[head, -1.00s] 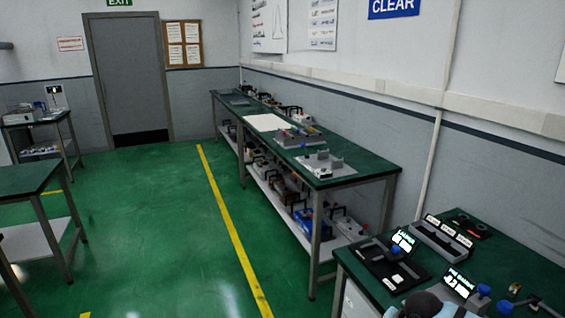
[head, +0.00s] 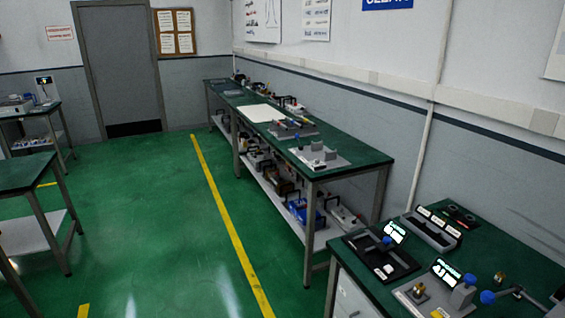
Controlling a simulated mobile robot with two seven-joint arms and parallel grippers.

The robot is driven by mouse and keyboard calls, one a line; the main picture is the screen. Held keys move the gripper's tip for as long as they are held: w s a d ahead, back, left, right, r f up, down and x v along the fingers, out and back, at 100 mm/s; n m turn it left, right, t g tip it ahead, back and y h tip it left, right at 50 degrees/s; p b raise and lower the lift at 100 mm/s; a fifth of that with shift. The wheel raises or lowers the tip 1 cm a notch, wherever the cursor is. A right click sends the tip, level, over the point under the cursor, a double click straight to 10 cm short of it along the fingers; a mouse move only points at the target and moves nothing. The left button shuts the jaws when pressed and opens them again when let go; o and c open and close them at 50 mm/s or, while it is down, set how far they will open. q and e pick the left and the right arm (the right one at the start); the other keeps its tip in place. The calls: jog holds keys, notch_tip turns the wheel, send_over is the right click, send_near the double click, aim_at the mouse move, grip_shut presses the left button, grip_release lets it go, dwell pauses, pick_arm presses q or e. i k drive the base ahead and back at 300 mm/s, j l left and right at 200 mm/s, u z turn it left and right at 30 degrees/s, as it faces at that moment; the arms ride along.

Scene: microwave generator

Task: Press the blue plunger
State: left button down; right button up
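Several blue-topped parts stand on the near green bench (head: 540,262) at the lower right of the head view. One blue knob (head: 387,241) is on a black device at the bench's left side. A second blue knob (head: 469,279) tops a grey block on a light plate. A third blue ball (head: 487,297) is at the end of a dark lever right of it. I cannot tell which of them is the plunger. Neither of my grippers is in view.
Lit small screens (head: 445,271) stand beside the devices. A grey labelled tray (head: 431,229) sits behind them. A long bench (head: 352,170) with fixtures runs along the right wall. Another table (head: 25,172) is at the left. The green floor with a yellow line (head: 215,205) is clear between them.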

aim_at(468, 279)
jog(key=z, duration=1.3)
